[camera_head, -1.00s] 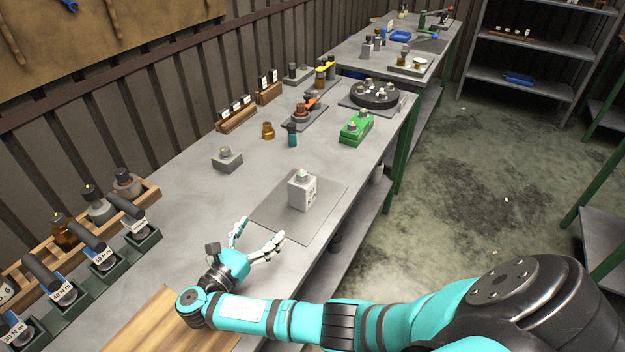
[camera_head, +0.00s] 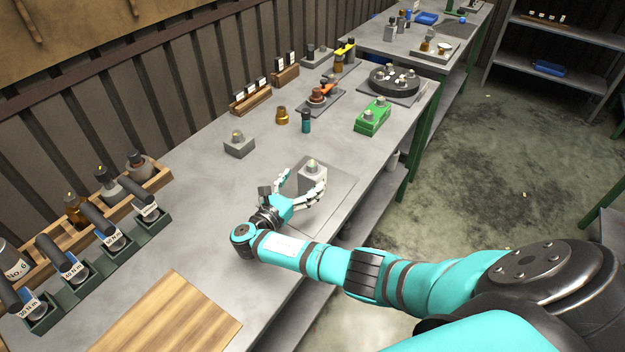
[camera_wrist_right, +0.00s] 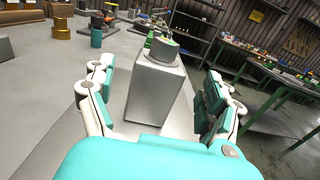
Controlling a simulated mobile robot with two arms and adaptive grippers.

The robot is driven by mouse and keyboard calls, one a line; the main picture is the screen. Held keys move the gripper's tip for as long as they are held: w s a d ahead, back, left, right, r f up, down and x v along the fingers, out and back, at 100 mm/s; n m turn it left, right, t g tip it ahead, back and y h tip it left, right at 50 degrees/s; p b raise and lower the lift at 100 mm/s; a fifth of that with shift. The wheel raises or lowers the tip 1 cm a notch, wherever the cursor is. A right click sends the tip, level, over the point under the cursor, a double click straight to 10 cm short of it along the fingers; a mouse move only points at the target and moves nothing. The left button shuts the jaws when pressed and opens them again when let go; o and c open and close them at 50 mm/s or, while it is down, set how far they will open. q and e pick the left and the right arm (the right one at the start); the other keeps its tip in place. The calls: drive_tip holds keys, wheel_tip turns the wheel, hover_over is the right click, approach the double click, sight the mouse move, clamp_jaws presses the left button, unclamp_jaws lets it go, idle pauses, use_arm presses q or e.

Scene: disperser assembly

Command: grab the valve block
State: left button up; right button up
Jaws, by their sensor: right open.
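The valve block is a light grey block (camera_head: 313,177) with a round fitting on top. It stands upright on a flat grey mat (camera_head: 337,198) on the workbench. My right gripper (camera_head: 301,188) is open around it, with one finger on each side. In the right wrist view the block (camera_wrist_right: 155,92) stands between the two open fingers of the right gripper (camera_wrist_right: 160,105), and gaps show on both sides. The lower part of the block is partly hidden by the gripper in the head view. My left gripper is not in view.
A small grey block (camera_head: 239,147), a brass fitting (camera_head: 282,116) and a teal bottle (camera_head: 306,122) stand behind the mat. A green block (camera_head: 372,118) is farther right. Torque tools in green holders (camera_head: 152,218) and a wooden board (camera_head: 170,318) are at left and front.

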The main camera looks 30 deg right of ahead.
sight(312, 171)
drive_tip(key=shift+f+p+x, duration=0.15)
drive_tip(key=shift+p+x, duration=0.05)
drive_tip(key=shift+x, duration=1.2)
drive_tip(key=shift+f+p+x, duration=0.15)
drive_tip(key=shift+x, duration=1.2)
drive_tip(key=shift+a, duration=0.1)
drive_tip(key=shift+c, duration=0.4)
drive_tip(key=c, duration=1.6)
drive_tip(key=shift+r, duration=0.15)
drive_tip(key=shift+c, duration=0.3)
drive_tip(key=shift+r, duration=0.15)
